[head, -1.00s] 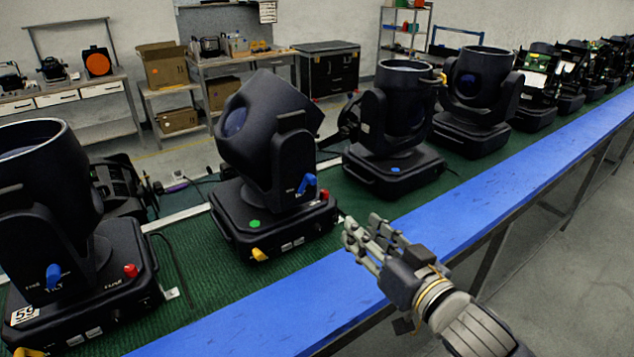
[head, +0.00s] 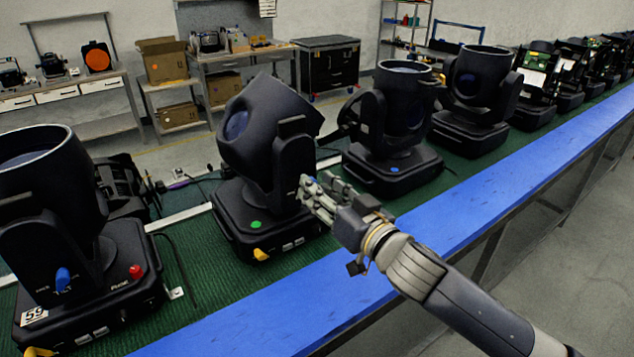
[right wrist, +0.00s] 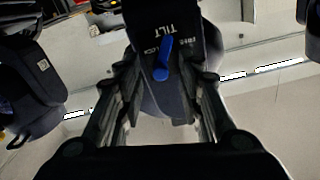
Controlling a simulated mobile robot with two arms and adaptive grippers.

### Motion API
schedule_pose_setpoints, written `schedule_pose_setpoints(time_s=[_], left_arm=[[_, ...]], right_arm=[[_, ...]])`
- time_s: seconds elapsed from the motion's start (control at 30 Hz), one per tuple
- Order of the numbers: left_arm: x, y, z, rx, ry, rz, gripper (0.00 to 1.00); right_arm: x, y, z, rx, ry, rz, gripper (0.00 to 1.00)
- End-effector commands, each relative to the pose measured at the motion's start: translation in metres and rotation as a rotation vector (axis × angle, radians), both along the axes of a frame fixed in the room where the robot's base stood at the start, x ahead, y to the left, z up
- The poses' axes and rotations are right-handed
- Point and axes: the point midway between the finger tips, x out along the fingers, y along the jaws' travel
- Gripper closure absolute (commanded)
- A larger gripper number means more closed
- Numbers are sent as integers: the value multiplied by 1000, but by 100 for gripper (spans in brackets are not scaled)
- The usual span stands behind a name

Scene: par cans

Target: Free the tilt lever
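A black moving-head light (head: 262,125) with a green dot on its base stands tilted on the green mat. My right gripper (head: 314,190) is at the side of its yoke, and its fingers hide the blue tilt lever in the head view. In the right wrist view the blue lever (right wrist: 162,62) shows below the word TILT on the dark yoke (right wrist: 170,100). The fingers (right wrist: 163,90) are spread to either side of the lever with gaps, so the gripper is open. Whether a fingertip touches the yoke I cannot tell. My left gripper is out of view.
Another light (head: 50,205) with a blue lever (head: 63,279) and a red knob (head: 136,271) stands at the near left. More lights (head: 400,120) line up to the right. A blue rail (head: 430,222) runs along the front edge.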

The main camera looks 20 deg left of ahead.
Motion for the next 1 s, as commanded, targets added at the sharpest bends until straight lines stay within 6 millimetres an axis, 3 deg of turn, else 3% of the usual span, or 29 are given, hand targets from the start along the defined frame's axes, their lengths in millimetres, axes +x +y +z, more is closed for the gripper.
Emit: schedule_pose_setpoints(time_s=[0.47,0.5,0.63,0.67,1.0], left_arm=[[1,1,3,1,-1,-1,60],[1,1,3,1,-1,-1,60],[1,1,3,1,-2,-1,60],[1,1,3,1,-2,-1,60],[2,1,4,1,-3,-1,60]], right_arm=[[8,11,-1,-1,0,0,66],[8,11,-1,-1,0,0,68],[8,11,-1,-1,0,0,97],[8,11,-1,-1,0,0,100],[8,11,-1,-12,-10,0,100]])
